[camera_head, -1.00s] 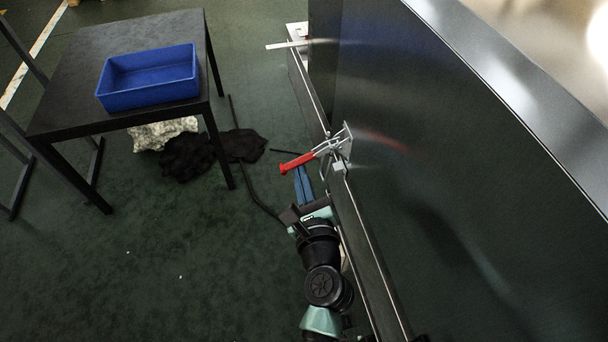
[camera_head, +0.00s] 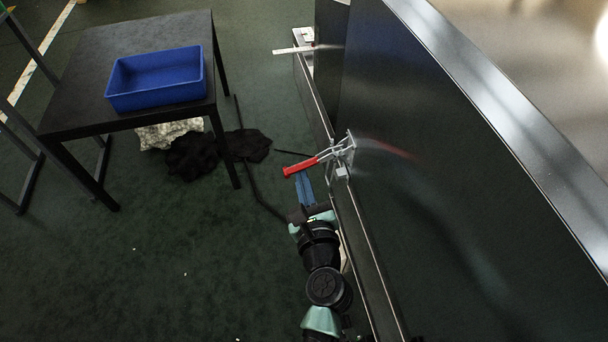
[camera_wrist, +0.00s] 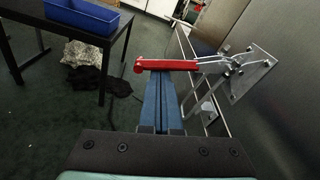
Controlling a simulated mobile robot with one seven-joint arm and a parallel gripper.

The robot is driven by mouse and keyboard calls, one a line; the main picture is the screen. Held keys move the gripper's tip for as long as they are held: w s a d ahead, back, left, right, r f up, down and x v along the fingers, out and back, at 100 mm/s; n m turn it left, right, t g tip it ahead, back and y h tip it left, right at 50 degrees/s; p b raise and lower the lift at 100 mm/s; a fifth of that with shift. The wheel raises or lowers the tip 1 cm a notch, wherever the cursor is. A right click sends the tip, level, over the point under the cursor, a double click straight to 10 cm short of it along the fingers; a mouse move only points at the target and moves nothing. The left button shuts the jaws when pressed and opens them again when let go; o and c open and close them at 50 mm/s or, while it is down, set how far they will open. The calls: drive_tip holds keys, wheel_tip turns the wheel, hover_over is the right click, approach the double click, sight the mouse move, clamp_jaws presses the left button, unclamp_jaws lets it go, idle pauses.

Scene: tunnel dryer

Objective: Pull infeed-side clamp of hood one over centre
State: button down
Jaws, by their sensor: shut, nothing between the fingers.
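The clamp has a red handle (camera_head: 300,167) and a metal linkage on a plate (camera_head: 346,150) fixed to the dark hood panel (camera_head: 430,150). Its handle sticks out to the left from the panel. In the wrist view the red handle (camera_wrist: 166,65) lies across the picture, just beyond the tips of my blue fingers. My gripper (camera_head: 303,178) is shut and empty, its fingers side by side, below the handle in the head view. In the wrist view the gripper (camera_wrist: 161,76) ends at the handle; whether they touch I cannot tell. The clamp plate (camera_wrist: 248,75) is to the right.
A black table (camera_head: 75,110) with a blue bin (camera_head: 157,92) stands at the left. A pale bundle (camera_head: 165,133) and dark cloth (camera_head: 195,155) lie on the floor by it. A metal ledge (camera_head: 365,260) runs along the panel's foot. The green floor at lower left is mostly clear.

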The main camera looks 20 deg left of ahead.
drive_tip(key=r+m+p, duration=0.1)
drive_tip(key=p, duration=0.1)
drive_tip(key=r+m+p, duration=0.1)
drive_tip(key=p, duration=0.1)
drive_tip(key=a+r+p, duration=0.1)
drive_tip(key=p, duration=0.1)
drive_tip(key=shift+s+r+m+y, duration=0.25)
drive_tip(key=shift+r+m+y, duration=0.05)
drive_tip(key=shift+r+m, duration=0.1)
wheel_tip(320, 180, up, 6)
drive_tip(key=m+g+y+p, duration=0.1)
drive_tip(key=m+y+p, duration=0.1)
drive_tip(key=m+p, duration=0.75)
hover_over(297, 169)
drive_tip(key=d+p, duration=0.2)
drive_tip(key=n, duration=0.2)
drive_tip(key=shift+s+d+r+m, duration=0.1)
drive_tip(key=shift+d+r+m, duration=0.2)
drive_tip(key=shift+r, duration=0.15)
